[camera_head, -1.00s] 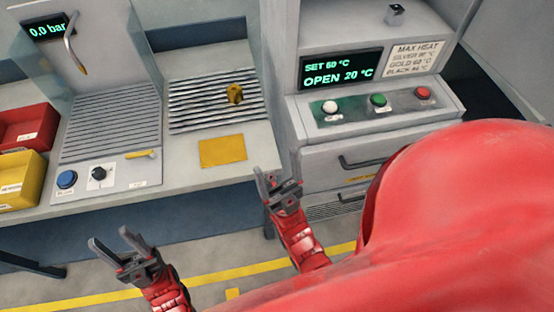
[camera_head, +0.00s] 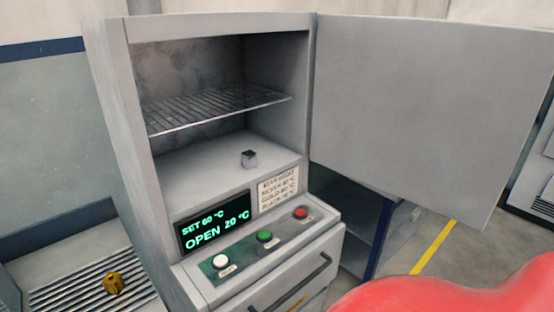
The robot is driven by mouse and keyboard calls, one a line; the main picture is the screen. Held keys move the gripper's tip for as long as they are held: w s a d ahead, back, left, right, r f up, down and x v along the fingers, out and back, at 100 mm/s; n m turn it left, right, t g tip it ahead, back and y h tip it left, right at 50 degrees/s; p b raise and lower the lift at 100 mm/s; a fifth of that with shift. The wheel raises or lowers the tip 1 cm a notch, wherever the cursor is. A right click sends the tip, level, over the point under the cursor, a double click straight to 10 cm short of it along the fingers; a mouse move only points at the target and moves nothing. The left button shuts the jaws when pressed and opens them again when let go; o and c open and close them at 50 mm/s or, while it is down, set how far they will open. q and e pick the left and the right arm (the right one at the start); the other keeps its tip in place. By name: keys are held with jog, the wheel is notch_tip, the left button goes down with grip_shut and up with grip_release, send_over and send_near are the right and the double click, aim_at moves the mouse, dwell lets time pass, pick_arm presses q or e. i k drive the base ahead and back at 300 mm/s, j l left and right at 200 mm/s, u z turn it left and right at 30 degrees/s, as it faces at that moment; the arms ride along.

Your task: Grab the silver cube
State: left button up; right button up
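A small silver-grey cube (camera_head: 249,158) sits on the floor of the open oven cabinet (camera_head: 190,190), near its front edge and below the wire shelf (camera_head: 215,106). Its top looks dark. Neither of my grippers is in view now, so I cannot see their state at this moment.
The oven door (camera_head: 420,110) stands wide open to the right. The display (camera_head: 214,222) reads SET 60 °C, OPEN 20 °C. White, green and red buttons sit on the panel below. A gold piece (camera_head: 114,283) lies on a slatted rack (camera_head: 75,295) at lower left.

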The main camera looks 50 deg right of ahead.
aim_at(248, 157)
jog(key=z, duration=1.35)
